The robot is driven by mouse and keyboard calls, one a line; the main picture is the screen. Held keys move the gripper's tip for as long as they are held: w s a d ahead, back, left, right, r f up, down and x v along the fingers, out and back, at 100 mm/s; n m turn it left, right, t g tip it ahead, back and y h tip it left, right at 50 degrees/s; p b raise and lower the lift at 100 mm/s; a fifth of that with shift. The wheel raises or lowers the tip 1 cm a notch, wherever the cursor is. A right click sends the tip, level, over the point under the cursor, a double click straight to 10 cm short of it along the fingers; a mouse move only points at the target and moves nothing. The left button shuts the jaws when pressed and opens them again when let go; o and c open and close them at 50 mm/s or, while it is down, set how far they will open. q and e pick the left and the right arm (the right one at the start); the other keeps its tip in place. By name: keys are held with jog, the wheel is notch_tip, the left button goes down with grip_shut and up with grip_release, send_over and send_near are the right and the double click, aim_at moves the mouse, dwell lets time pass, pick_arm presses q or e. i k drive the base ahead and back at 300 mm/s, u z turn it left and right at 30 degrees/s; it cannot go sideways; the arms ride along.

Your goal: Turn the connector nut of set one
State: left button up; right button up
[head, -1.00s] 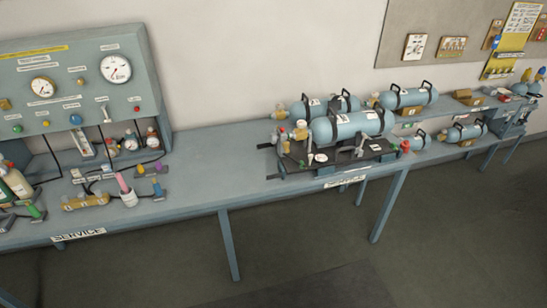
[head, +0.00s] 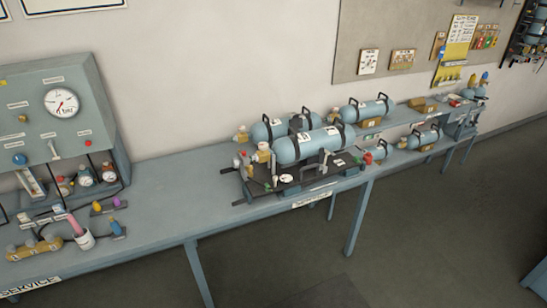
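A light-blue cylinder set (head: 312,145) lies on its side on a dark tray (head: 262,194) on the bench, near the middle of the head view. A tan and white fitting (head: 263,153) is at its left end. I cannot make out a connector nut or which set is number one at this size. Other light-blue cylinders lie behind, one at the back left (head: 268,130) and one at the back right (head: 368,108). Another cylinder (head: 422,138) lies on the lower level to the right. Neither of my grippers is in view.
A grey-blue gauge panel (head: 55,110) stands on the bench at the left. The bench top (head: 175,185) between panel and tray is clear. Dark floor (head: 430,230) lies open in front.

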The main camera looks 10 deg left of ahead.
aim_at(236, 163)
jog(key=z, duration=0.3)
jog(key=i, duration=0.75)
jog(key=u, duration=0.7)
jog(key=i, duration=0.65)
jog(key=u, duration=0.75)
